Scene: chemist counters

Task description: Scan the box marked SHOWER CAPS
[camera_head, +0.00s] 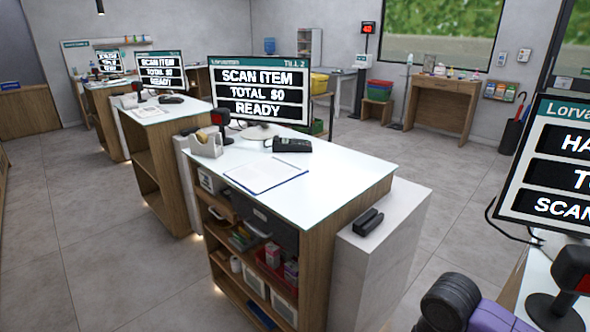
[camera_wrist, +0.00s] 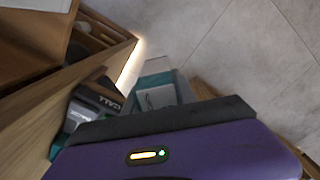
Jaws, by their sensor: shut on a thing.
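My gripper (camera_wrist: 168,122) shows in the wrist view as a dark edge over a purple housing with a small lit indicator. Its fingertips are hidden. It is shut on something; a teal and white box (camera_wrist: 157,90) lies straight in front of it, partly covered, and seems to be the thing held. No SHOWER CAPS lettering is readable in either view. In the head view, a black scanner with a red window (camera_head: 572,270) stands on the right-hand counter, beside purple and black parts of my arm.
A till screen (camera_head: 562,165) stands above the scanner, cut off at the right edge. The middle counter (camera_head: 330,172) holds another screen, a card reader and a paper pad. A dark item marked CALL (camera_wrist: 103,95) is close by in the wrist view. Open floor lies beyond.

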